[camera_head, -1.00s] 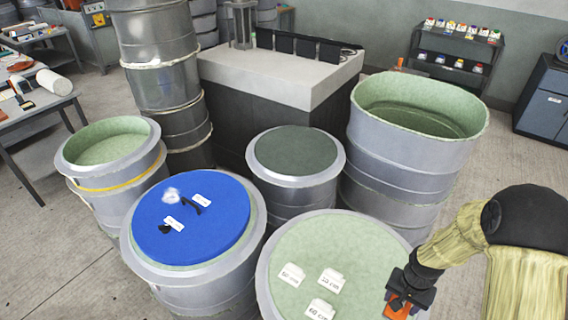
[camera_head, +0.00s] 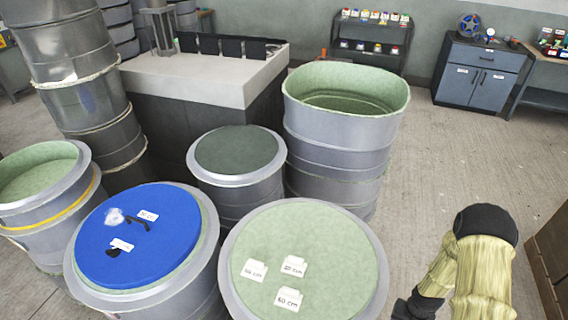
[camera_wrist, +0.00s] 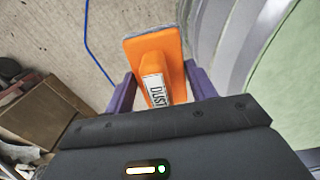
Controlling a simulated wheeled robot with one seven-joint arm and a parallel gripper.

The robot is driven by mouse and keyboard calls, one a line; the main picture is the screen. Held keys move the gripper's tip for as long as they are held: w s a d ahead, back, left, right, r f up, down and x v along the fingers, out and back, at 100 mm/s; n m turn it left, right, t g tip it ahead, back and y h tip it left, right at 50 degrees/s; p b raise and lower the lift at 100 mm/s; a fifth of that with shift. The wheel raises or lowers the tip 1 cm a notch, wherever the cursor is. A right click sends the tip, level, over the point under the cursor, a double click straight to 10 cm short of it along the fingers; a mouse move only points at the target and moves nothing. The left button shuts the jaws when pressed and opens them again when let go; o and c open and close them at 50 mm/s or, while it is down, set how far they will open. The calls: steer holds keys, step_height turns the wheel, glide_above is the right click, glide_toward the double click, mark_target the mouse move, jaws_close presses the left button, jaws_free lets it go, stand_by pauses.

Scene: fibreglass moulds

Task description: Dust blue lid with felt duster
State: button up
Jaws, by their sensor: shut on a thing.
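The blue lid (camera_head: 150,255) lies on a round grey mould at the lower left in the head view. In the wrist view my gripper (camera_wrist: 160,92) is shut on the orange felt duster (camera_wrist: 152,62), which has a grey felt edge and a label reading "DUST".
A mould with a pale green top (camera_head: 330,255) and white labels stands between the lid and my arm. A dark-topped mould (camera_head: 238,180) and a tall open mould (camera_head: 340,150) stand behind. A brown box (camera_head: 548,255) is at the far right.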

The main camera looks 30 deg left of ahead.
steer(key=d+f+b, duration=0.2)
steer(key=f+b, duration=0.1)
steer(key=f, duration=0.3)
steer(key=s+d+f+b, duration=0.1)
steer(key=d+f+b, duration=0.1)
steer(key=f+b, duration=0.2)
step_height(320, 180, down, 2)
steer(key=shift+s+d+f, duration=0.2)
steer(key=shift+s+d, duration=0.1)
steer(key=shift+d, duration=0.1)
